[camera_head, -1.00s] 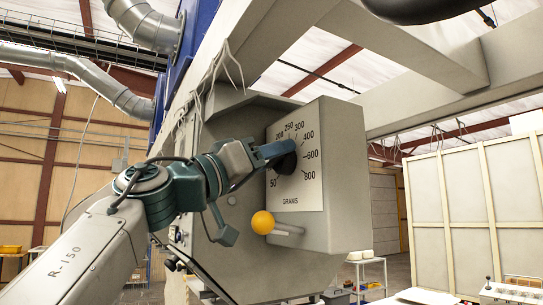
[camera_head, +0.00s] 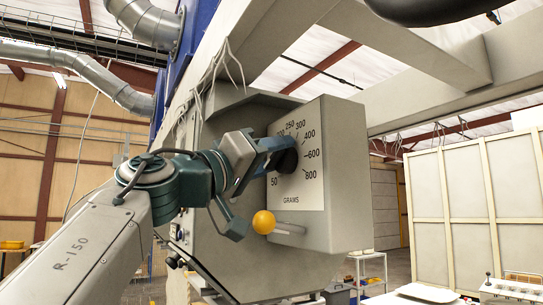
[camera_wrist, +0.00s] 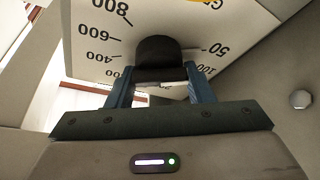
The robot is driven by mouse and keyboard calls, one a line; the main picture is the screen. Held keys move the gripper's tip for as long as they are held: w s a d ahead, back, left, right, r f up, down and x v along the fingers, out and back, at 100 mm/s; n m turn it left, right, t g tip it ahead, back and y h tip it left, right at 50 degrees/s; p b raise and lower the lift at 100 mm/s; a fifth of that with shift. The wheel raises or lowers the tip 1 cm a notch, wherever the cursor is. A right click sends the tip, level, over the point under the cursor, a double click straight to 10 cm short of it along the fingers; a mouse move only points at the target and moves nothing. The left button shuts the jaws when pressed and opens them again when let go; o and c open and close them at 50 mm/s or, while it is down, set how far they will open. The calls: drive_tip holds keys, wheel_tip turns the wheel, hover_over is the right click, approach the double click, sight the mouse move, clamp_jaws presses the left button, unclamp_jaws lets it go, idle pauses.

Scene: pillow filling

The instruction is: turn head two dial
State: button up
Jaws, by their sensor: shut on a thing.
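The dial is a black knob (camera_head: 286,158) on a white plate (camera_head: 308,190) marked in grams from 50 to 800. The plate is on the slanted face of a grey box. My gripper (camera_head: 281,148) reaches it from the left and is shut on the knob. In the wrist view the black knob (camera_wrist: 160,58) sits between the two blue fingers of my gripper (camera_wrist: 160,84), with the numbers turned upside down around it. My gripper hides part of the scale's left side in the head view. I cannot tell which number the knob points to.
An orange ball-ended lever (camera_head: 264,222) sticks out just below the dial, close under my gripper. The grey box (camera_head: 340,150) fills the middle. A pale panelled wall (camera_head: 470,210) and a white shelf cart (camera_head: 369,270) stand at the right.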

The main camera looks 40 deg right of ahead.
drive_tip(key=o, duration=1)
drive_tip(key=shift+c, duration=0.2)
drive_tip(key=b+v, duration=0.3)
drive_tip(key=v, duration=1.1)
drive_tip(key=shift+w, duration=0.1)
